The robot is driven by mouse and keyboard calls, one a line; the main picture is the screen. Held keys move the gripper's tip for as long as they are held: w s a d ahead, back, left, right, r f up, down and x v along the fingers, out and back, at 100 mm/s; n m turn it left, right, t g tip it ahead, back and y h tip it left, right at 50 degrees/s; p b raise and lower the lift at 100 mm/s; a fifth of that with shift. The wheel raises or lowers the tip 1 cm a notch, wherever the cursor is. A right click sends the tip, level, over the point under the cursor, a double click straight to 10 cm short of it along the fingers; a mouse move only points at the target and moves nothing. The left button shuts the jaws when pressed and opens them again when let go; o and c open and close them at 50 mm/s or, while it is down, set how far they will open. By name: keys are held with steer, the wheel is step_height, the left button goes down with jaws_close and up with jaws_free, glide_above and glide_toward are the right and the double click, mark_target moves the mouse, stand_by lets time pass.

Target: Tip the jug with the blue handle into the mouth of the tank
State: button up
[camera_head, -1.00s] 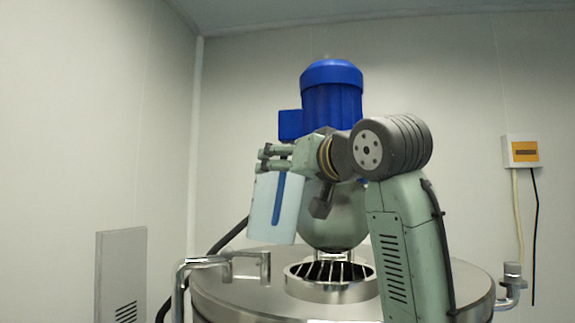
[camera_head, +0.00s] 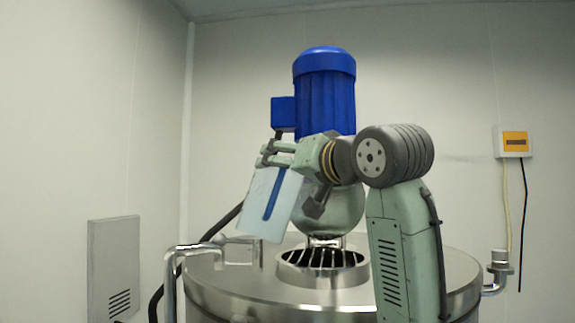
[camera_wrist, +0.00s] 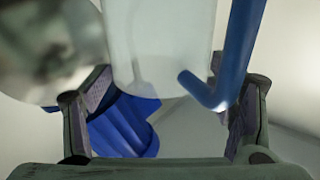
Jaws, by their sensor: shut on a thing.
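The jug is a pale, whitish vessel (camera_head: 258,222) with a blue handle (camera_head: 274,195). In the head view it hangs in the air over the left part of the tank lid, tilted with its top leaning right and its lower end to the left. My gripper (camera_head: 277,153) is shut on the jug near its upper end. The wrist view shows the jug (camera_wrist: 160,45) and its blue handle (camera_wrist: 238,55) between my fingers (camera_wrist: 160,115). The tank (camera_head: 235,293) has a round, raised mouth (camera_head: 322,277) with metal bars across it, below and right of the jug. The jug's contents are not visible.
A blue motor (camera_head: 325,95) on a rounded metal housing (camera_head: 332,212) stands behind the mouth, close to my gripper. A bent metal pipe bracket (camera_head: 190,248) rises at the tank's left edge. A wall box (camera_head: 513,141) with cables hangs at right.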

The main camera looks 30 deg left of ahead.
mark_target(300, 188)
steer(key=shift+w+d+f+m, duration=0.3)
steer(key=shift+f+m, duration=0.15)
steer(key=shift+f, duration=0.15)
steer(key=shift+w+d+f+m, duration=0.15)
steer(key=shift+w+f+m, duration=0.25)
steer(key=shift+f, duration=0.2)
steer(key=shift+w+d+f+m, duration=0.25)
steer(key=shift+f+m, duration=0.2)
steer(key=shift+f, duration=0.15)
steer(key=w+d+f+m, duration=0.2)
steer(key=w+d+m, duration=0.1)
steer(key=m, duration=1.2)
steer(key=shift+w+f+m, duration=0.35)
steer(key=shift+w+m, duration=0.05)
steer(key=shift+w, duration=0.3)
stand_by(0.8)
steer(key=shift+d, duration=0.15)
stand_by(3.0)
